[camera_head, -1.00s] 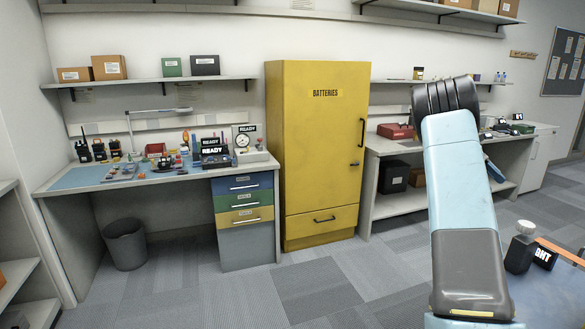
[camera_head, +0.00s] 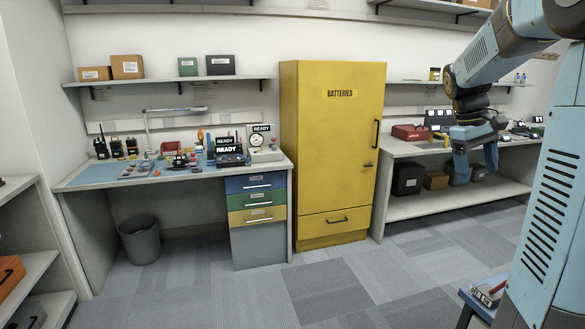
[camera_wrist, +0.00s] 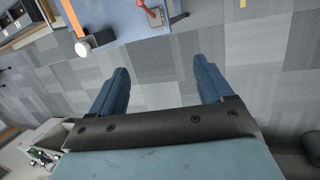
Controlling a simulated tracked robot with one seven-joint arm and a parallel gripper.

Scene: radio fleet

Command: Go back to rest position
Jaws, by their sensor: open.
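My gripper (camera_head: 475,165) hangs in front of the right-hand workbench in the head view, with its fingers pointing down. In the wrist view my gripper (camera_wrist: 162,85) shows two blue fingers spread wide apart. Nothing is between them; only grey carpet tiles show beyond. My arm is raised and bent at the right side of the head view.
A yellow battery cabinet (camera_head: 332,150) stands between the left workbench (camera_head: 100,176) and the right workbench (camera_head: 405,148). A blue-topped table (camera_wrist: 118,15) bears a red-handled item (camera_wrist: 152,14). A grey bin (camera_head: 140,240) stands under the left bench. The middle floor is clear.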

